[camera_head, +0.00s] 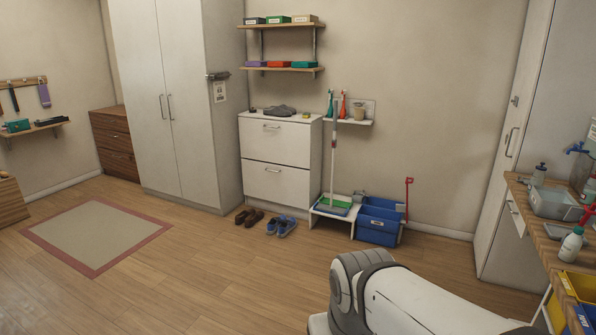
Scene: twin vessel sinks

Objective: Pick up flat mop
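The flat mop (334,165) stands nearly upright against the back wall area, to the right of the white two-drawer cabinet. A white and dark grey part of my arm (400,297) fills the bottom right foreground, well apart from the mop. My gripper is not in view.
A blue bucket (378,222) with a red-handled tool (407,197) stands right of the mop. Brown shoes (249,216) and blue shoes (282,226) lie left. The workbench (545,225) is at right. Middle floor is clear.

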